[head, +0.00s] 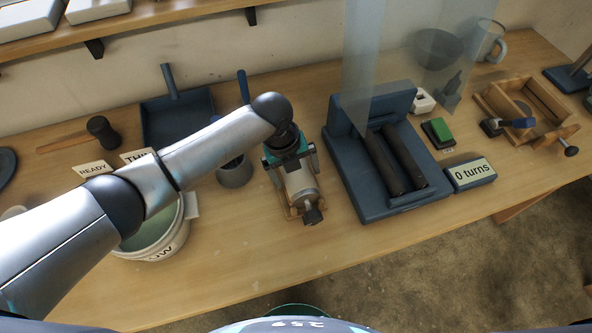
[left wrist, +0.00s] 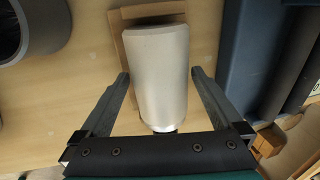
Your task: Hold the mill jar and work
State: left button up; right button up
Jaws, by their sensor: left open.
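The mill jar (head: 300,184) is a pale, smooth cylinder lying on its side on a small wooden rest (head: 292,209), left of the blue roller mill (head: 344,163). A dark knob shows at its near end. My left gripper (head: 292,165) is directly over the jar, pointing down and open. In the left wrist view the jar (left wrist: 158,62) lies between the two spread fingers (left wrist: 160,76), with a gap on each side. The mill has two dark rollers (head: 395,160) with nothing on them. My right gripper does not show.
A counter box (head: 470,174) reads "0 turns", near a green button (head: 438,130). A clear panel (head: 372,55) stands above the mill. A grey cup (head: 235,174) and white bucket (head: 150,248) stand left of the jar. A wooden frame (head: 540,108) is at right. The front bench strip is clear.

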pick_arm(q)
jog(key=c, duration=0.7)
dwell(0.8)
jog(key=c, duration=0.4)
dwell(0.4)
grip_shut()
dwell(1.4)
dwell(0.8)
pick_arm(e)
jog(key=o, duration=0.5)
